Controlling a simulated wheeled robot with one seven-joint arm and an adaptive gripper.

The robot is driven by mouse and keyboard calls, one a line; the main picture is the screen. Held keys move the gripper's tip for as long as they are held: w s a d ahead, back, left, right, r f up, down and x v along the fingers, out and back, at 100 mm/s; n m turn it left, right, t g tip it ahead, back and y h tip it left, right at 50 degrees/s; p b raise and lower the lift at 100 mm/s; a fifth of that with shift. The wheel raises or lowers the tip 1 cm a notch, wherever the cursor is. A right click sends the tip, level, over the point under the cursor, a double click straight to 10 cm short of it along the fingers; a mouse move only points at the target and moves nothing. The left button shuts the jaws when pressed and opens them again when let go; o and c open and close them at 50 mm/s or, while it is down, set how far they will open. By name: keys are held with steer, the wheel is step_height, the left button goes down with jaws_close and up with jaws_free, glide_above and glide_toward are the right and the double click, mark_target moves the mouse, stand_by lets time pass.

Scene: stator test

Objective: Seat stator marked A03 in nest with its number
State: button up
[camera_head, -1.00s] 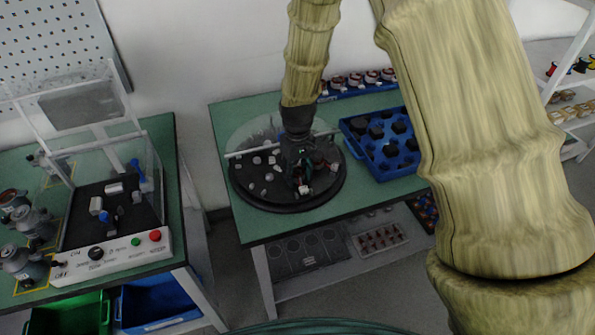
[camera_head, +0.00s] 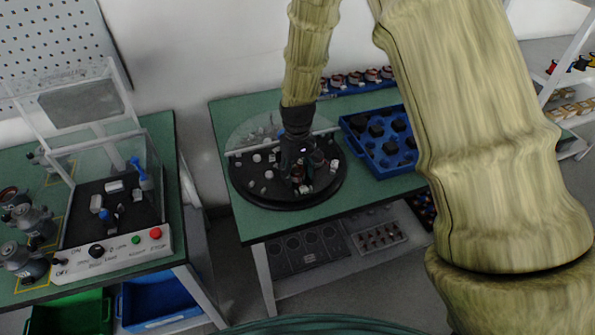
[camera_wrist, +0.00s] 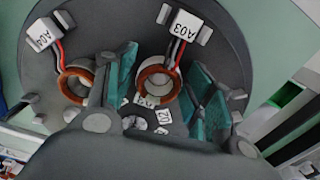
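The stator marked A03, a copper-coloured ring (camera_wrist: 158,86) with red and dark leads, lies over the dark round plate in the wrist view. Its white A03 tag (camera_wrist: 187,25) is at the top. My gripper (camera_wrist: 163,62) has its two teal fingers on either side of this ring, and they look slightly apart from it. The ring's lower part and seating are unclear. In the head view my gripper (camera_head: 298,182) is low over the black round plate (camera_head: 245,183).
A second stator (camera_wrist: 77,84) with an A04 tag (camera_wrist: 43,38) sits close to the left finger. A blue tray (camera_head: 385,170) with dark parts stands right of the plate. A clear upright panel (camera_head: 250,133) stands on the plate. A control station (camera_head: 110,255) is at left.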

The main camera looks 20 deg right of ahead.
steer(key=shift+o, duration=0.4)
steer(key=shift+r, duration=0.15)
step_height(320, 180, up, 12)
stand_by(0.4)
stand_by(0.6)
